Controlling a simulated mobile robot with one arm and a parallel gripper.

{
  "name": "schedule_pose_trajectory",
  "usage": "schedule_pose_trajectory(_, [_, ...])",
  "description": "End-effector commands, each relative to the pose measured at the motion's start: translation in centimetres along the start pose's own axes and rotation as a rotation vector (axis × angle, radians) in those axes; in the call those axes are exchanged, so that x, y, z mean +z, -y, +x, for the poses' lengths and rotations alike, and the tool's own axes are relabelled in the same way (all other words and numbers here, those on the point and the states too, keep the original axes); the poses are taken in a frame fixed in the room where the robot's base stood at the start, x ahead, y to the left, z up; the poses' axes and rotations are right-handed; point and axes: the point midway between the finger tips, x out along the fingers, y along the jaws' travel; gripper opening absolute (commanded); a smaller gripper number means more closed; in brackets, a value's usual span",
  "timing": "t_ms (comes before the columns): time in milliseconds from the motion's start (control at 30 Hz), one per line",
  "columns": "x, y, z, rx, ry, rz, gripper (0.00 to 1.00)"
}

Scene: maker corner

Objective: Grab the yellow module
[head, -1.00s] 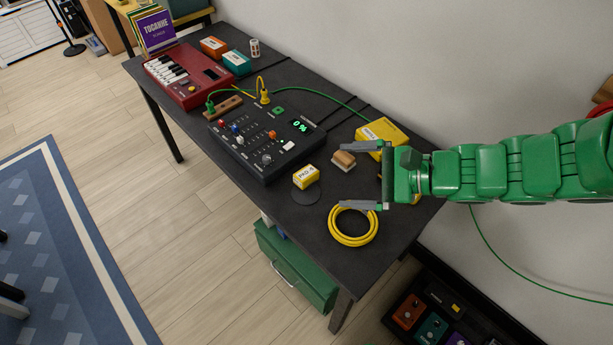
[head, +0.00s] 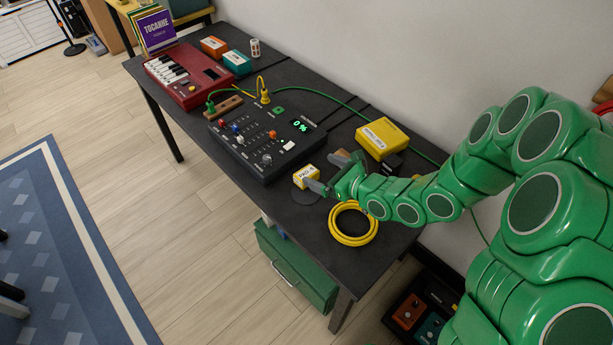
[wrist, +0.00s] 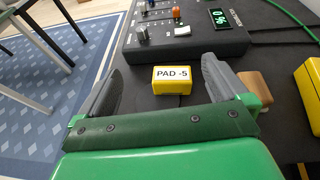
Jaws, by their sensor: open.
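In the wrist view the module (wrist: 172,80) reads "PAD -5" and lies in the gap between my fingers, touching neither finger visibly. My gripper (head: 326,172) is open and empty, its fingers pointing at the module from the right. In the wrist view both grey fingers of my gripper (wrist: 163,66) are spread wide. Part of the module is hidden behind a finger in the head view.
A black mixer (head: 265,145) stands just behind the module. A coiled yellow cable (head: 352,240) lies near the right front edge. A wooden block (wrist: 255,88) is beside the right finger. A larger yellow box (head: 382,138) is at the back right, with a green cable behind.

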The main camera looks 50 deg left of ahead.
Motion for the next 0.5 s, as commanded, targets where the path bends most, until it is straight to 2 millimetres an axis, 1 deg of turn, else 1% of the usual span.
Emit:
schedule_pose_trajectory(33, [-1.4, -0.1, 0.7, -0.012, -0.019, 0.032, 1.0])
schedule_pose_trajectory(100, [-3.1, 0.0, 1.3, -0.034, -0.042, 0.069, 1.0])
schedule_pose_trajectory(200, [-4.7, 0.1, 1.9, -0.056, -0.065, 0.103, 1.0])
schedule_pose_trajectory(300, [-5.6, 0.2, 2.1, -0.069, -0.079, 0.122, 1.0])
schedule_pose_trajectory(500, [-6.0, 0.3, 3.1, -0.073, -0.084, 0.127, 1.0])
